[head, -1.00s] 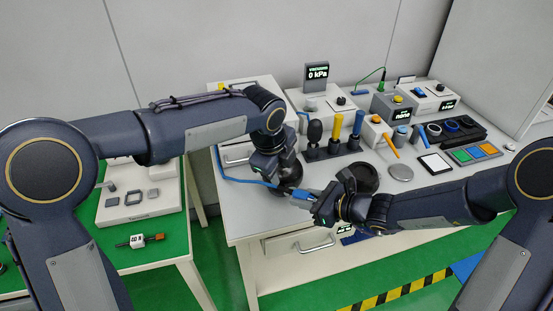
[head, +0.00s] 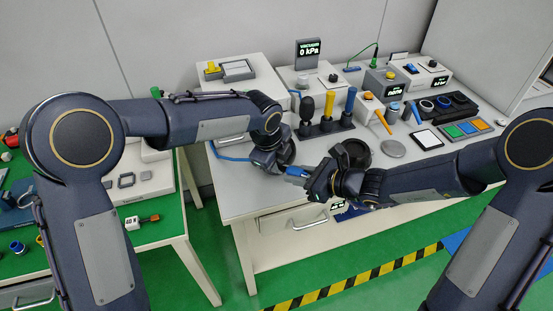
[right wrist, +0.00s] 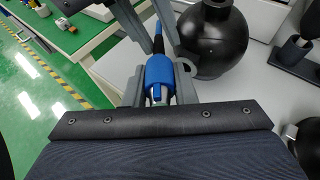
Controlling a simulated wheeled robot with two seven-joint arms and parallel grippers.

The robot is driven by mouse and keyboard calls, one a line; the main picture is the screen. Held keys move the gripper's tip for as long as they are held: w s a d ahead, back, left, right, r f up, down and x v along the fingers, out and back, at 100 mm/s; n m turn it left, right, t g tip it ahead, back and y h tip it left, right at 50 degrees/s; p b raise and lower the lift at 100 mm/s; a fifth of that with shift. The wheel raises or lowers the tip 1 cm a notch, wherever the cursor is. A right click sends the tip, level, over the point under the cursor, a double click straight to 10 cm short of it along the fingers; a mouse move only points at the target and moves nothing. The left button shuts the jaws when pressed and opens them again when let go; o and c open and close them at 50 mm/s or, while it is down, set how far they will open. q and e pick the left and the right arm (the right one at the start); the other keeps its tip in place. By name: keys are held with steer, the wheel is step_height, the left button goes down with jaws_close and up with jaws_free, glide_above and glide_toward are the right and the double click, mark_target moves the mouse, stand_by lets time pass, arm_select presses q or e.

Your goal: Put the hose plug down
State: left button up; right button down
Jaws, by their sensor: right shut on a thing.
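The blue hose plug (head: 297,171) is between the fingers of my right gripper (head: 308,180), which is shut on it, above the front of the grey table. In the right wrist view the plug (right wrist: 160,76) sits between the grey fingers, with dark hose beyond it. My left gripper (head: 264,162) is close by on the left, beside a black round vessel. Its fingertips are hidden or too small to read. A length of blue hose (head: 232,158) shows on the table left of that gripper.
The black round vessel (right wrist: 213,38) stands close beside the plug. Behind are a holder with upright handles (head: 326,127), a vacuum display (head: 309,53) and several control boxes. Bare tabletop (head: 235,200) shows at the front left.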

steer(key=c, duration=1.3)
jaws_free()
steer(key=shift+s+a, duration=0.15)
steer(key=shift+s, duration=0.05)
steer(key=shift+o, duration=1)
steer(key=shift+w, duration=0.1)
